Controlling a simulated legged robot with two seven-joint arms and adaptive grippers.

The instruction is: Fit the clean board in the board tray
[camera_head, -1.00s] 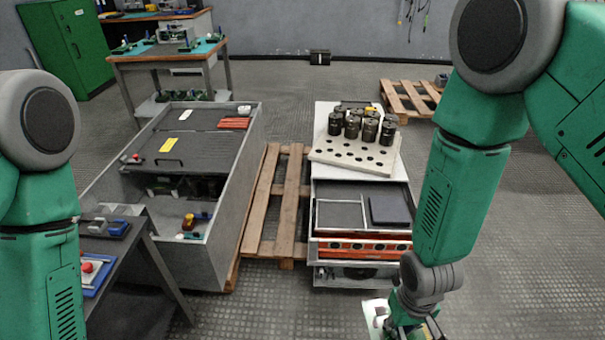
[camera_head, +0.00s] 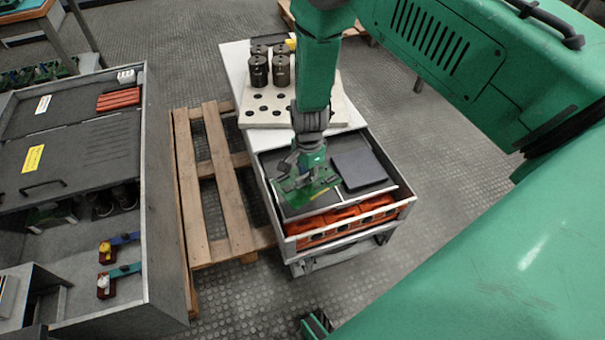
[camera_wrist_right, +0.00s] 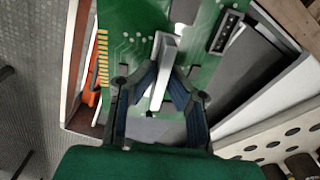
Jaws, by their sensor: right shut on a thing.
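The clean board (camera_head: 312,192) is a green circuit board over the left part of the open drawer in the head view. In the wrist view the board (camera_wrist_right: 130,45) shows gold edge contacts, a black connector and a pale upright block. My right gripper (camera_head: 303,176) is above the board; in the wrist view its fingers (camera_wrist_right: 166,85) are shut on the pale block. The board tray (camera_head: 290,210) is the dark framed area under the board, mostly hidden by it. I cannot tell whether the board touches it.
A dark pad (camera_head: 359,169) lies right of the board in the drawer, above orange parts (camera_head: 345,218). Behind stands a perforated plate (camera_head: 262,112) with dark cylinders (camera_head: 280,70). A wooden pallet (camera_head: 222,185) and a grey cabinet (camera_head: 150,220) are to the left.

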